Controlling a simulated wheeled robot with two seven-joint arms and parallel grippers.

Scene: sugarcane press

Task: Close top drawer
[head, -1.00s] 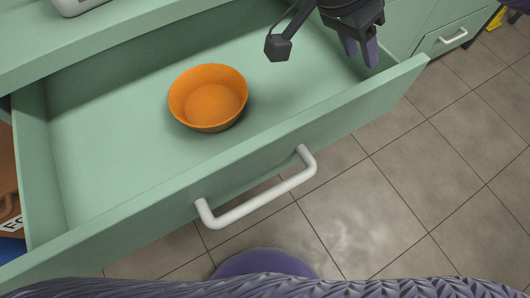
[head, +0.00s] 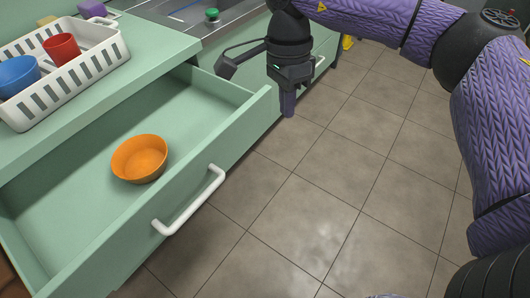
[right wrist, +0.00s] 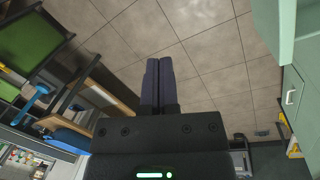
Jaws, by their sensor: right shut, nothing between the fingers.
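The top drawer (head: 216,150) is green with a white bar handle (head: 190,203) on its front. It is pulled well out from the green counter, and an orange bowl (head: 139,159) sits inside it. My right gripper (head: 288,104) points down just past the drawer's far right front corner, over the floor side, apart from the handle. Its two fingers are together with nothing between them; they also show in the right wrist view (right wrist: 158,84). My left gripper is not in view.
On the counter stands a white basket (head: 75,80) holding a red cup (head: 62,47) and a blue bowl (head: 18,75). A sink (head: 185,12) lies further along. The tiled floor (head: 310,190) in front of the drawer is clear.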

